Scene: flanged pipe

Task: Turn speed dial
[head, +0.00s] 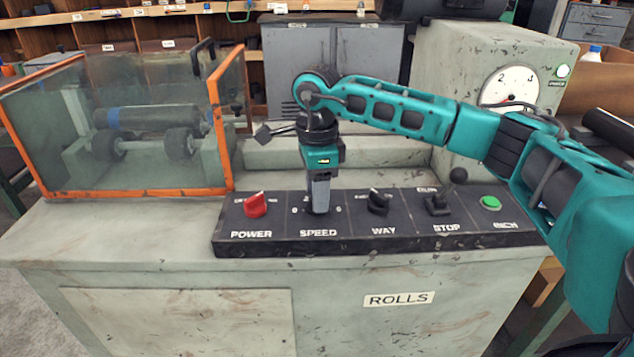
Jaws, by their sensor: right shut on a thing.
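The black control panel (285,230) sits on the front edge of the machine's top. My right gripper (319,205) points down at the place marked SPEED, between the red POWER knob (255,205) and the black WAY knob (378,203). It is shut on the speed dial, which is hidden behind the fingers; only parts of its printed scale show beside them. My right arm reaches in from the right, over the right part of the panel. My left gripper is not in view.
A STOP lever with a black ball (458,175) and a green INCH button (490,203) are on the panel's right, close under my arm. An orange-framed clear guard (225,120) stands at left over rollers. A gauge (510,88) is at the back right.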

